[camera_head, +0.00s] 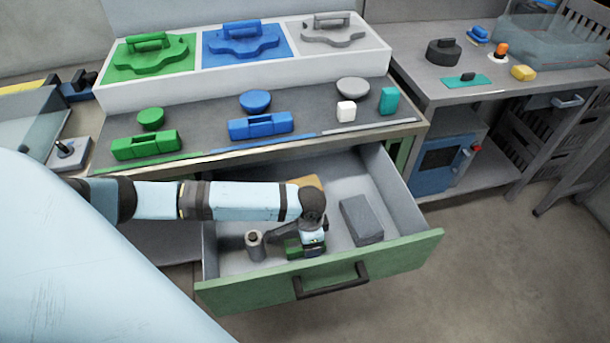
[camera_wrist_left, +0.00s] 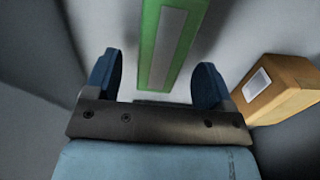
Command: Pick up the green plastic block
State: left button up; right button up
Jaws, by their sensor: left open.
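The green plastic block (camera_wrist_left: 148,50), with a grey panel along its face, lies in the open drawer. In the left wrist view it sits beyond and between the fingers, with gaps on both sides. My left gripper (camera_wrist_left: 155,82) has its two blue fingers apart and holds nothing. In the head view my left gripper (camera_head: 310,243) is down inside the drawer, close to the block (camera_head: 291,248), and partly covers it. My right gripper is not in view.
The drawer (camera_head: 430,243) also holds a grey box (camera_head: 361,220), a cardboard box (camera_head: 309,183) and a metal cylinder (camera_head: 255,246). Its walls are close around my gripper. The worktop (camera_head: 205,128) above carries green, blue and other parts, including another green block (camera_head: 146,145).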

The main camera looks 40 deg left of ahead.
pick_arm(q)
notch_tip(320, 180, down, 2)
jog(key=c, duration=1.1)
jog(key=shift+r, duration=0.15)
